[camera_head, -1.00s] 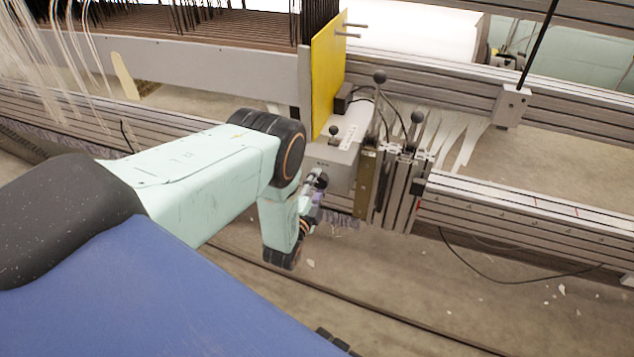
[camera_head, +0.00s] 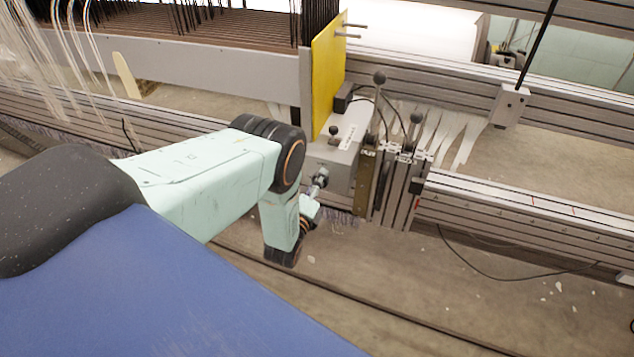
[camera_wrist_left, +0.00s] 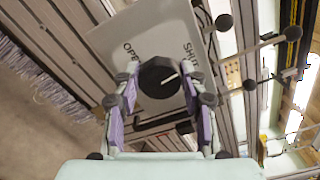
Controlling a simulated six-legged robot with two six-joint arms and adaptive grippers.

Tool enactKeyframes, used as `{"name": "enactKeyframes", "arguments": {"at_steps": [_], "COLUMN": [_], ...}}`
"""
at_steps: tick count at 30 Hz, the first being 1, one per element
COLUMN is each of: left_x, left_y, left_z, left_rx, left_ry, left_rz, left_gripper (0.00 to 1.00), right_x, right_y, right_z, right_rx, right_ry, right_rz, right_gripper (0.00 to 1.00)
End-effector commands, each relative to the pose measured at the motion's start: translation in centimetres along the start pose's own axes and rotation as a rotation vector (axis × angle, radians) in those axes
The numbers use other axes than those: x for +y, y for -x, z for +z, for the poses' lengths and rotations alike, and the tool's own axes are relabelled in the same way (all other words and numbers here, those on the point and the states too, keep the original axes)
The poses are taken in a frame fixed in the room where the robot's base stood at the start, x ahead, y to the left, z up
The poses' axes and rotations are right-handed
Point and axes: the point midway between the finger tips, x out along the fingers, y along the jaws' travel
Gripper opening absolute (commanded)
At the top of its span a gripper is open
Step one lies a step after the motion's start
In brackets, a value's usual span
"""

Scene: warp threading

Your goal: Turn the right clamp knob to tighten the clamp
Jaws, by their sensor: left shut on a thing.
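The clamp box (camera_head: 341,158) is a light grey housing on the loom rail in the head view. In the left wrist view its face plate (camera_wrist_left: 160,32) carries the words OPEN and SHUT. The black round clamp knob (camera_wrist_left: 158,80) has a white mark that points right and slightly up, nearer the SHUT side. My left gripper (camera_wrist_left: 160,92) has its purple-padded fingers on both sides of the knob and is shut on it. In the head view my left gripper (camera_head: 319,184) is small at the front of the box. My right gripper is not in view.
A yellow plate (camera_head: 327,72) stands behind the box. Levers with black ball ends (camera_head: 379,77) rise right of it. Metal rails (camera_head: 520,208) run to the right, with white strips (camera_head: 462,138) hanging between them. Pale threads (camera_head: 75,60) hang at left.

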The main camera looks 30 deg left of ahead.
Motion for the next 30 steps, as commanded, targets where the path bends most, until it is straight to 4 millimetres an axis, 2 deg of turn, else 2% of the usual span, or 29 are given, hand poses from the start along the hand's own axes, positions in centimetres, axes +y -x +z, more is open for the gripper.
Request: {"name": "enactKeyframes", "arguments": {"at_steps": [18, 19, 27, 30], "left_x": [0.16, 0.16, 0.07, 0.04], "left_y": [0.14, 0.14, 0.07, 0.05], "left_z": [-0.01, -0.01, 0.00, 0.00], "left_rx": [0.001, 0.001, 0.000, 0.000], "left_ry": [-0.041, -0.041, -0.040, -0.040], "left_rz": [0.004, 0.004, 0.002, 0.001], "left_gripper": [0.11, 0.43, 0.66, 0.66], "right_x": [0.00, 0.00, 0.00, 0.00], "right_y": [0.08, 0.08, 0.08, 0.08], "right_z": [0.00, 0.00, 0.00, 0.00], "right_rx": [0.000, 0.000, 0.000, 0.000], "right_ry": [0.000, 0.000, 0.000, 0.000], "right_rz": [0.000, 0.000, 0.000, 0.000], "right_gripper": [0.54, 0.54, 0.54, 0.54]}}
